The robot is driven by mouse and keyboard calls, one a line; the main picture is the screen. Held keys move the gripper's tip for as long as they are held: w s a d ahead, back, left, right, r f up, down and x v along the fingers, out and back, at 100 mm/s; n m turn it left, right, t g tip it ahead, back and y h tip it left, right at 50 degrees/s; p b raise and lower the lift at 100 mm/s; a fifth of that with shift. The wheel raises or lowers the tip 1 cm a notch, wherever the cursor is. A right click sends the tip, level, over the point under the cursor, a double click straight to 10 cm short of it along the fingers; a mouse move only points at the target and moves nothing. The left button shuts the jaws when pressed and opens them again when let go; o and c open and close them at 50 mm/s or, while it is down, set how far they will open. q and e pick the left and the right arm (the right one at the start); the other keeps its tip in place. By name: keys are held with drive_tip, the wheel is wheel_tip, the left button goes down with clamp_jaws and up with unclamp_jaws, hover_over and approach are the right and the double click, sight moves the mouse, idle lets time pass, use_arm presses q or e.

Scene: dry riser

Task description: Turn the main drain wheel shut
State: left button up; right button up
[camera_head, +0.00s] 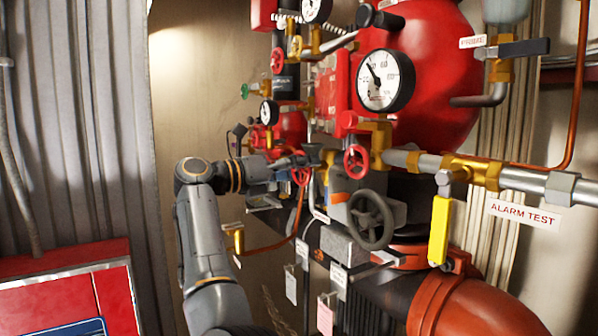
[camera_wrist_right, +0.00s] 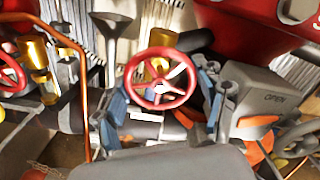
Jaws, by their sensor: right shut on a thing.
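A small red handwheel (camera_head: 301,177) sits among the brass pipework, left of the grey housing; no label naming it is readable. My right gripper (camera_head: 299,161) reaches it from the left and is small and partly hidden in the head view. In the right wrist view the red handwheel (camera_wrist_right: 161,57) faces the camera, between the blue-padded fingers of my right gripper (camera_wrist_right: 165,95). The fingers are shut on it at its two sides. The exact contact is hard to see. My left gripper is in neither view.
Another red handwheel (camera_head: 357,162) and a dark handwheel (camera_head: 371,220) on a grey housing stand close on the right. A yellow lever (camera_head: 439,230) hangs by the "ALARM TEST" sign (camera_head: 524,214). Gauges and a copper pipe crowd around. A red panel (camera_head: 65,264) stands lower left.

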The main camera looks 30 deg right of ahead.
drive_tip(key=m, duration=0.4)
drive_tip(key=shift+m+b, duration=0.35)
drive_tip(key=shift+m, duration=1.55)
drive_tip(key=o, duration=1.2)
drive_tip(key=shift+d, duration=0.1)
drive_tip(key=a, duration=1.2)
